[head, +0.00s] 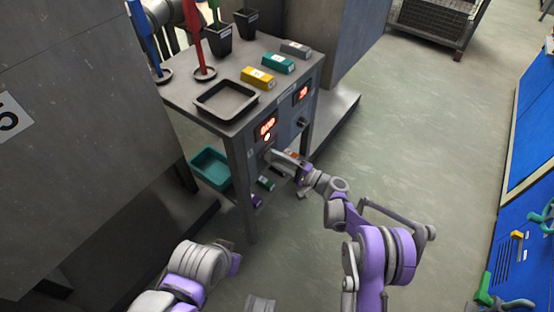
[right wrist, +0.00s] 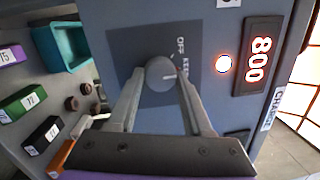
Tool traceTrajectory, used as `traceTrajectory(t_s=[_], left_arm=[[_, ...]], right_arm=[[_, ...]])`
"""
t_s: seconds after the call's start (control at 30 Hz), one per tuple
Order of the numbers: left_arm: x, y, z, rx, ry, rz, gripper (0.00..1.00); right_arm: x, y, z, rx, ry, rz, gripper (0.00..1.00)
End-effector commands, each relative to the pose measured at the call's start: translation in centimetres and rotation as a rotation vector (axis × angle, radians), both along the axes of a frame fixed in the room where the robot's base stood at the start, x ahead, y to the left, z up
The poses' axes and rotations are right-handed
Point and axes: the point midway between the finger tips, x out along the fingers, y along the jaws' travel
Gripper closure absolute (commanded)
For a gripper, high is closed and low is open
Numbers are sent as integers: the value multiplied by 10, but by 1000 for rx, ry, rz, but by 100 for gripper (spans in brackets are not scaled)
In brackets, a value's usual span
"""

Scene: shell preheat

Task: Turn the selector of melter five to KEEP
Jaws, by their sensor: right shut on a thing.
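The selector knob (right wrist: 160,73) is a round grey knob on a dark plate (right wrist: 128,45) in the right wrist view. OFF and part of a second word, apparently KEEP, show beside it. A small light mark on the knob faces the lettering; its exact setting is hard to tell. My right gripper (right wrist: 160,84) is shut on the knob, one finger on each side. In the head view my right gripper (head: 274,157) is at the front panel (head: 285,127) of the grey stand, hiding the knob. My left arm shows at the bottom, its gripper out of view.
A red display (right wrist: 259,60) reads 800 beside a lit lamp (right wrist: 224,63). A second display (head: 301,92) and dark knob (head: 302,122) are farther right. The stand top holds a black tray (head: 226,101) and coloured blocks. A teal bin (head: 210,168) sits below. Open floor lies right.

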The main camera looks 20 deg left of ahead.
Motion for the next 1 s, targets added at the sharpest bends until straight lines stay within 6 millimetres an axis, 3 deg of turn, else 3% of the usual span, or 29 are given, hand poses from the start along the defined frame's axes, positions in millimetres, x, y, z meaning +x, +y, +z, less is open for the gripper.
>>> traceTrajectory(t_s=[0.17,0.2,0.33,0.73,1.0], left_arm=[[0,0,0,0,0,0,100],[0,0,0,0,0,0,100],[0,0,0,0,0,0,100],[0,0,2,0,0,0,100],[-2,0,10,0,-2,0,100]], right_arm=[[1,-1,0,0,0,-4,100],[1,-1,0,0,0,-4,44],[1,-1,0,0,-1,-3,21],[-1,-8,0,-1,-2,-2,20],[-14,-56,-3,-1,-2,-4,20]])
